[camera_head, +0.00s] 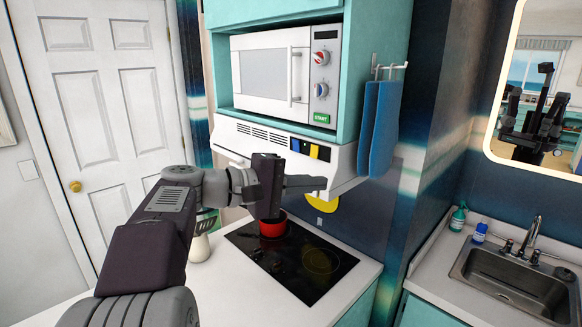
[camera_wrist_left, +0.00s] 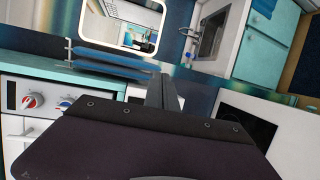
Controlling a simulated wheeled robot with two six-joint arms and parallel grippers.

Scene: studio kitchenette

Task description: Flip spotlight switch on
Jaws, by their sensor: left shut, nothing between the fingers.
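The range hood (camera_head: 232,140) is white and hangs under the microwave. Its front carries a dark control panel (camera_head: 325,153) with a yellow square (camera_head: 314,152) and a small blue part beside it. No label is readable, so I cannot tell which part is the spotlight switch. My left gripper (camera_head: 318,184) is shut and empty, in front of and just below the panel in the picture; I see no clear contact. Its fingers also show in the left wrist view (camera_wrist_left: 165,95). The hood panel is not clearly visible there. My right gripper is not in view.
The white microwave (camera_head: 271,76) sits above the hood. A blue towel (camera_head: 380,125) hangs right of it. Below are a black cooktop (camera_head: 322,262) and a red pot (camera_head: 273,227). A sink (camera_head: 510,283) is at right, and a white door (camera_head: 108,100) at left.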

